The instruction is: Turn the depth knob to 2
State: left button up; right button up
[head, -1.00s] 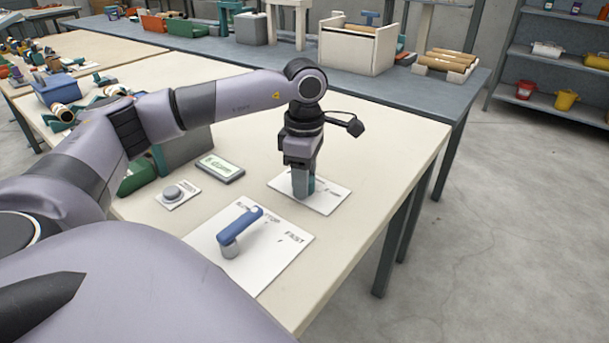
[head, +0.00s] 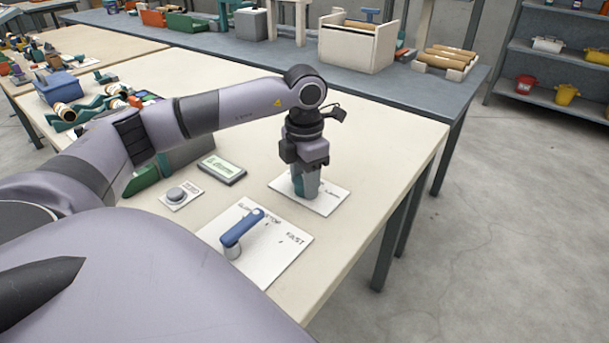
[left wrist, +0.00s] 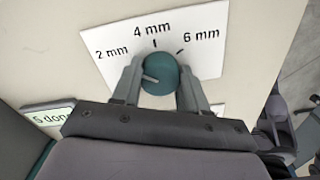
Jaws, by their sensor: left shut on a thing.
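The depth knob (left wrist: 160,75) is a round teal knob with a pale pointer line, on a white plate (left wrist: 98,40) marked 2 mm, 4 mm and 6 mm. In the left wrist view the pointer line aims left, on the 2 mm side; the left finger covers the plate there, so exact alignment is unclear. My left gripper (left wrist: 161,86) is shut on the knob, one finger on each side. In the head view my left gripper (head: 305,190) points down onto the plate (head: 333,199) and largely hides the knob. My right gripper is out of view.
A blue crank lever (head: 241,228) on a white plate marked SLOW, STOP and FAST stands nearer. A grey button (head: 176,194) and a display (head: 222,169) lie to the left. The table's right edge is close to the knob plate.

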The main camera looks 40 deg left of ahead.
pick_arm(q)
jog(key=shift+n, duration=0.6)
jog(key=o, duration=1.1)
jog(key=shift+c, duration=0.2)
jog(key=shift+r+p, duration=0.3)
jog(key=shift+r, duration=3.35)
jog(key=shift+s+d+f, duration=0.1)
